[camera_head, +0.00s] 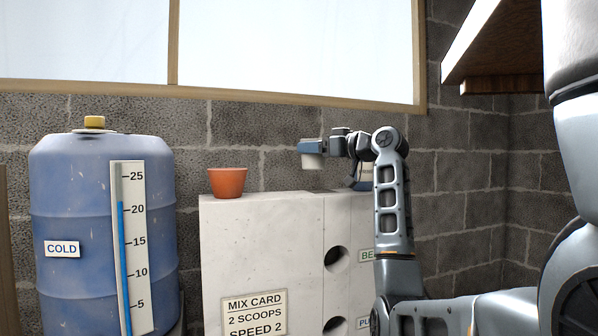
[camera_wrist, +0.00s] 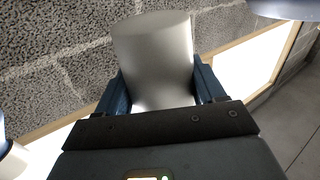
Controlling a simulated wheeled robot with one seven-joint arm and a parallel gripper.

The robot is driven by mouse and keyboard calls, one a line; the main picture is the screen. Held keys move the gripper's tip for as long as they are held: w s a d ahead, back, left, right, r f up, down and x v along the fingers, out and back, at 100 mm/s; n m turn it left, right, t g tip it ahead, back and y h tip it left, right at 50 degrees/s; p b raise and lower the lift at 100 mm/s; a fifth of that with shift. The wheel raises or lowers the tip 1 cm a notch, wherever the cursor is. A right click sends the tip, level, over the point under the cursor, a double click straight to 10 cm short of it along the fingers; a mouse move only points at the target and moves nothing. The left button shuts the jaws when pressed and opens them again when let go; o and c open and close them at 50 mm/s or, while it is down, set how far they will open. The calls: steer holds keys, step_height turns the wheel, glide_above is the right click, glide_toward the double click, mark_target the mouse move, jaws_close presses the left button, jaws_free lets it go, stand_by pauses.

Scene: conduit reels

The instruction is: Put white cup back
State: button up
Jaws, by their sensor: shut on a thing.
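The white cup (camera_wrist: 155,55) is between the two blue fingers of my gripper (camera_wrist: 162,88) in the wrist view, and the jaws are shut on it. In the head view the cup (camera_head: 312,161) shows just below my gripper (camera_head: 311,147). It is held above the top of the pale block cabinet (camera_head: 262,230), near its back, with the block wall behind.
An orange pot (camera_head: 228,182) stands on the cabinet top, left of my gripper. A blue barrel (camera_head: 75,215) with a yellow cap and a level gauge stands at the left. A wooden shelf (camera_head: 492,50) juts out at the upper right. The cabinet has round holes in its side.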

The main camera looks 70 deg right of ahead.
steer(key=shift+w+a+f+p, duration=0.2)
steer(key=shift+w+f, duration=0.45)
steer(key=shift+f, duration=0.45)
steer(key=shift+w+a+f+p, duration=0.15)
steer(key=shift+w+f+p, duration=0.1)
steer(key=shift+w+f, duration=0.6)
steer(key=shift+w+a+f+p, duration=0.2)
steer(key=shift+w+f, duration=0.25)
steer(key=shift+f, duration=0.85)
steer(key=shift+f, duration=0.2)
steer(key=o, duration=1.1)
steer(key=shift+r, duration=0.1)
steer(key=shift+r, duration=0.2)
steer(key=b+v, duration=0.2)
steer(key=v, duration=1)
steer(key=shift+f+b, duration=0.1)
steer(key=shift+b, duration=0.3)
